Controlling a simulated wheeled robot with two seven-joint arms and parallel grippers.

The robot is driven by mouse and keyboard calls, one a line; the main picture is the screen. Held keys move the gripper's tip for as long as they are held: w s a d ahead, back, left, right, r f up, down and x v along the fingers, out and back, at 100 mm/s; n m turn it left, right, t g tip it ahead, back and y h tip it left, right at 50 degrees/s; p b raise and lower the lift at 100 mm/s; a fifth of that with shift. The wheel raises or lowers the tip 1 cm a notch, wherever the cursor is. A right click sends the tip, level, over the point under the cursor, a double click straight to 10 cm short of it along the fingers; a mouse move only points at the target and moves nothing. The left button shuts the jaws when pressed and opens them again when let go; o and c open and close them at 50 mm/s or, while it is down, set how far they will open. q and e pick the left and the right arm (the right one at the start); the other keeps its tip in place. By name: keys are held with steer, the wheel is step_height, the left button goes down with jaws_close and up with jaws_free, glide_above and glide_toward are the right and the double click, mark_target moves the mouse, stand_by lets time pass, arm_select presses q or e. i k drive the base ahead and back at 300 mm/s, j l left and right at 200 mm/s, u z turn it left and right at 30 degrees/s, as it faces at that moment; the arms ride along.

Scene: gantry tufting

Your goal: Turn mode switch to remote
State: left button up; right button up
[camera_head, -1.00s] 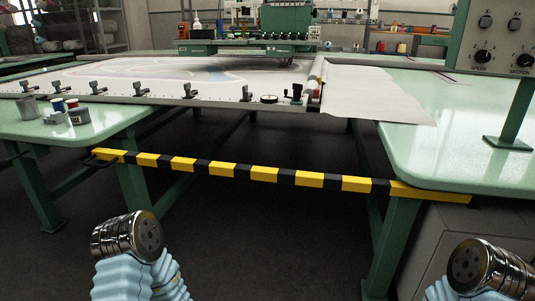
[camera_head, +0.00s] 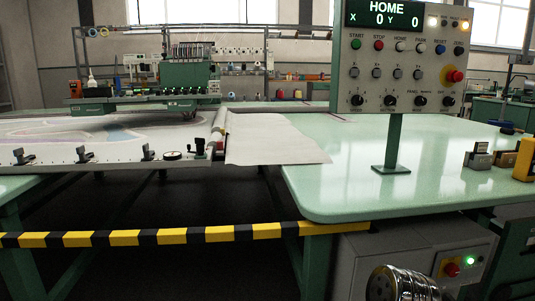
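The control panel (camera_head: 343,72) stands on a green post on the right table. A chrome part of one of my arms shows at the bottom edge, below and apart from the panel. No gripper fingers are in view.
The pale green table (camera_head: 320,195) bears the panel post. A yellow-black barrier bar (camera_head: 130,238) crosses in front of the machine bed. Under the table is a grey cabinet (camera_head: 385,258) with a red button. Small blocks (camera_head: 479,157) lie at the table's right.

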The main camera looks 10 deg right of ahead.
mark_target(420, 101)
steer(key=l+z, duration=0.1)
steer(key=z, duration=1.05)
